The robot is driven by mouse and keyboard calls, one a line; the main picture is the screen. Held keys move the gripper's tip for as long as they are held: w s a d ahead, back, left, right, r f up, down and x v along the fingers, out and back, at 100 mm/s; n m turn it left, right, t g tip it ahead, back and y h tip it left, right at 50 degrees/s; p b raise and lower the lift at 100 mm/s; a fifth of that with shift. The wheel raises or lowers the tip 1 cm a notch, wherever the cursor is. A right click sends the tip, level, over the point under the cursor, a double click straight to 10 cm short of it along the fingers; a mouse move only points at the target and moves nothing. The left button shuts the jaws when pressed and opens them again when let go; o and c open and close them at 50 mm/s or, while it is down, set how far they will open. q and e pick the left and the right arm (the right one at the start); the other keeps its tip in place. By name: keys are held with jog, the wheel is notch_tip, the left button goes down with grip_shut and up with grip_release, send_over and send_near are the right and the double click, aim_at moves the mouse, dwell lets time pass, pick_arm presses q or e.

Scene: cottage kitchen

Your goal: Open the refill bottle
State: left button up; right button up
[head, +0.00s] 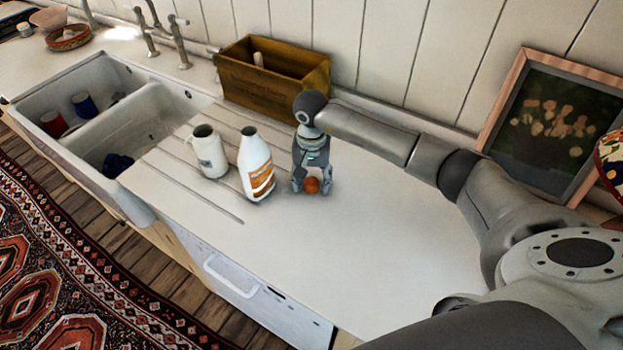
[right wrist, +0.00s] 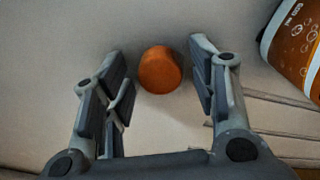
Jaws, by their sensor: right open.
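The refill bottle (head: 255,168) is white with an orange label and stands upright on the counter; no orange cap sits on its mouth. Its label side also shows at the upper right of the right wrist view (right wrist: 297,42). An orange cap (head: 311,185) lies on the counter to the right of the bottle. My right gripper (head: 311,190) points down over the cap, beside the bottle. In the right wrist view its fingers are apart, with the cap (right wrist: 160,70) between their tips and gaps on both sides. My left gripper is not in view.
A white jug (head: 209,152) stands just left of the bottle on the grooved drainboard. A wooden box (head: 272,82) is behind, against the wall. A double sink (head: 137,118) with cups in it is to the left. The counter (head: 360,255) in front is clear. A framed picture (head: 548,125) leans at right.

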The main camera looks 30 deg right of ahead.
aim_at(312, 182)
notch_tip(312, 182, up, 12)
jog(key=b, duration=0.4)
